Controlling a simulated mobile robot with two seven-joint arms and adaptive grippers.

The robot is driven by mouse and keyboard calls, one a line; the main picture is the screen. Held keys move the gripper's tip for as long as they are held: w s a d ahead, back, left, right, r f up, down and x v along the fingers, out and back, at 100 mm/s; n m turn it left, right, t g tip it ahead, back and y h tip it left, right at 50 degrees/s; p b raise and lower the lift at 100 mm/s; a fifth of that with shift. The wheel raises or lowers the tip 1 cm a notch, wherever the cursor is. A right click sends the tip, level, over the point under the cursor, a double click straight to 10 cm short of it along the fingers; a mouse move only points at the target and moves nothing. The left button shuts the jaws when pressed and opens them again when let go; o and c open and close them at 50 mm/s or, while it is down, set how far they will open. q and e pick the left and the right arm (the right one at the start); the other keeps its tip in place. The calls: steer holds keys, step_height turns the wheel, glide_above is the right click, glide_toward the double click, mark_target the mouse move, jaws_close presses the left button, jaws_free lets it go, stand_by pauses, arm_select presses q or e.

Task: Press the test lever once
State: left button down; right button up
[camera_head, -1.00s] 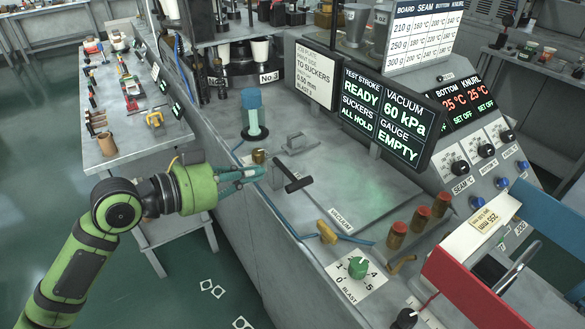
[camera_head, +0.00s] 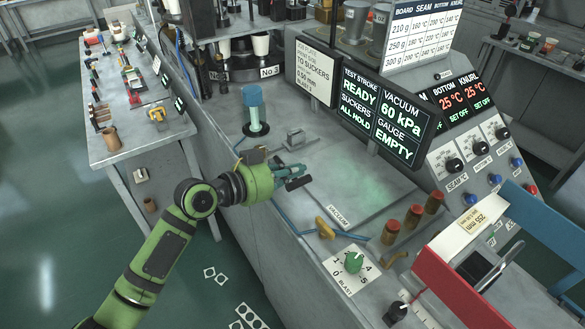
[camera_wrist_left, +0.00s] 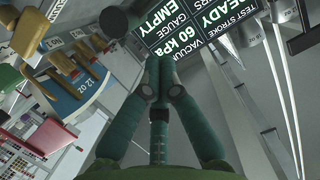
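The test lever appears to be the dark T-shaped bar (camera_head: 298,183) on the machine's grey bench, left of the vacuum plate. Its post is mostly hidden behind my gripper. My left gripper (camera_head: 288,172) reaches in from the left and lies against or just above the bar; I cannot tell if they touch. In the left wrist view its teal fingers (camera_wrist_left: 160,78) meet at the tips with no object clearly between them. The display (camera_head: 372,112) reads TEST STROKE READY, SUCKERS ALL HOLD, VACUUM 60 kPa, GAUGE EMPTY. My right gripper is not in view.
A blue-topped cylinder (camera_head: 254,112) and a small slotted block (camera_head: 295,137) stand behind the gripper. A yellow-handled valve (camera_head: 325,228), a green blast knob (camera_head: 354,262) and brown-red cylinders (camera_head: 413,216) are nearer. The vacuum plate (camera_head: 350,180) is bare.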

arm_select(q)
steer(key=shift+w+a+f, duration=0.1)
steer(key=shift+a+f, duration=0.05)
steer(key=shift+f, duration=0.35)
steer(key=shift+a+f, duration=0.15)
steer(key=shift+f, duration=0.35)
